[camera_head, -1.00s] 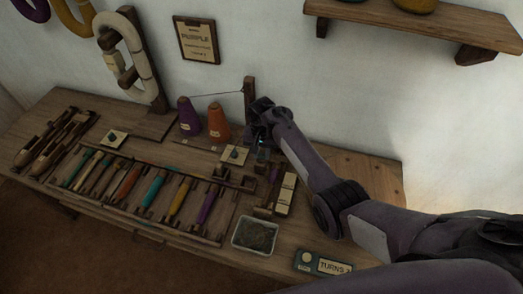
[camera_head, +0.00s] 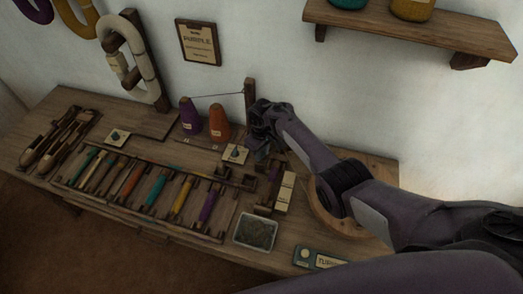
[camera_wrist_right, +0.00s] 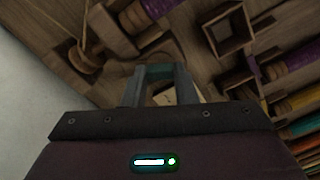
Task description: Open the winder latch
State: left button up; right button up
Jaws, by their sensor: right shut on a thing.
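My right gripper (camera_head: 262,152) is low over the back right of the bench, beside the dark wooden winder parts (camera_head: 268,186). In the right wrist view its two grey fingers (camera_wrist_right: 160,80) are close together, with a small teal-grey piece between their tips. This piece appears to be the winder latch (camera_wrist_right: 159,72), though its shape is mostly hidden by the fingers. In the head view the gripper and wrist cover the latch. My left gripper is not in view.
A rack of coloured bobbins (camera_head: 155,190) lies left. A grey tray (camera_head: 256,233) and turns counter (camera_head: 318,259) are in front. A shelf (camera_head: 410,32) hangs above.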

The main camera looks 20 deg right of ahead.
aim_at(262, 154)
jog(key=n, duration=0.5)
jog(key=shift+n, duration=0.3)
dwell(0.4)
jog(key=o, duration=1)
notch_tip(262, 154, up, 8)
jog(key=shift+f+p, duration=0.1)
jog(key=shift+p, duration=1)
